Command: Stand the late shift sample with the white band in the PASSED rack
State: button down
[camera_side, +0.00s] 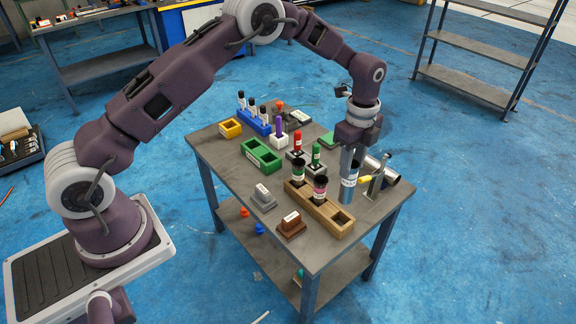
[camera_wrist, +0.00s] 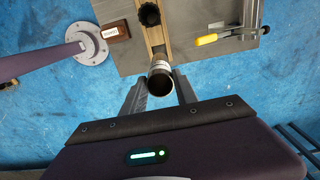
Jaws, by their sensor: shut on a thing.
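My gripper (camera_side: 350,160) points down over the right side of the table and is shut on a blue-grey tube (camera_side: 348,184) with a white band. The tube hangs upright beside the wooden rack (camera_side: 330,222). The wooden rack holds two dark-topped tubes, one with a green band (camera_side: 298,172) and one with a pink band (camera_side: 320,188). Its near right socket (camera_side: 342,218) is empty. The rack labels are too small to read, so I cannot tell which is PASSED.
A green rack (camera_side: 262,157), a yellow block (camera_side: 230,128) and a blue rack with several tubes (camera_side: 256,122) stand further back. A yellow-handled clamp (camera_side: 376,178) is close to the right of the tube.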

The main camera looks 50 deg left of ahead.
jog(key=shift+r, duration=0.1)
notch_tip(320, 180, up, 5)
jog(key=a+n, duration=1.1)
jog(key=a, duration=2.4)
notch_tip(320, 180, down, 7)
jog(key=shift+a, duration=0.1)
jog(key=shift+f, duration=2.8)
